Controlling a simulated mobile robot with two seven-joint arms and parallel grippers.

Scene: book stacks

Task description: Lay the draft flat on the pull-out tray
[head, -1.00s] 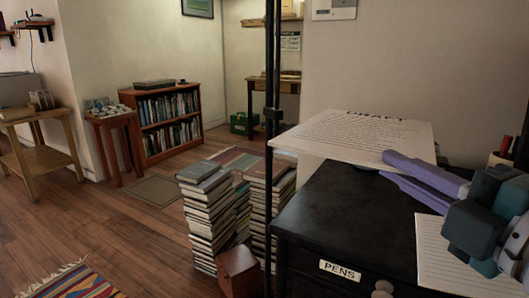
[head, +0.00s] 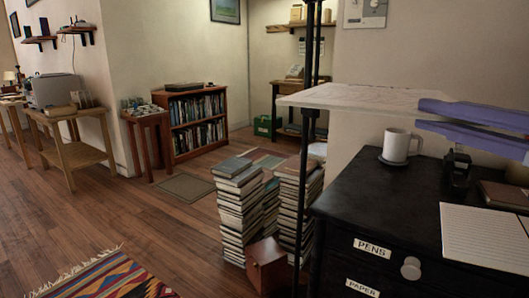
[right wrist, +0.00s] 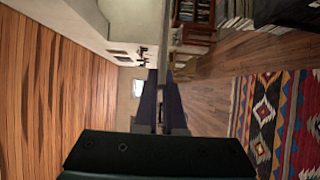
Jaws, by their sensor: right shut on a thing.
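The draft (head: 350,96) is a thin white sheaf with faint lines of print. In the head view it is level, seen almost edge-on, in the air above the black desk's back left part. My right gripper (head: 424,115) comes in from the right, its purple fingers shut on the draft's right end. I cannot make out a pull-out tray in either view. My left gripper is not in view.
The black desk (head: 350,205) holds a white mug (head: 397,145), a dark device (head: 457,168), a brown book (head: 505,195) and a lined sheet (head: 485,236). A thin black post (head: 309,130) stands by its left side. Book stacks (head: 240,210) stand left of it; floor further left is open.

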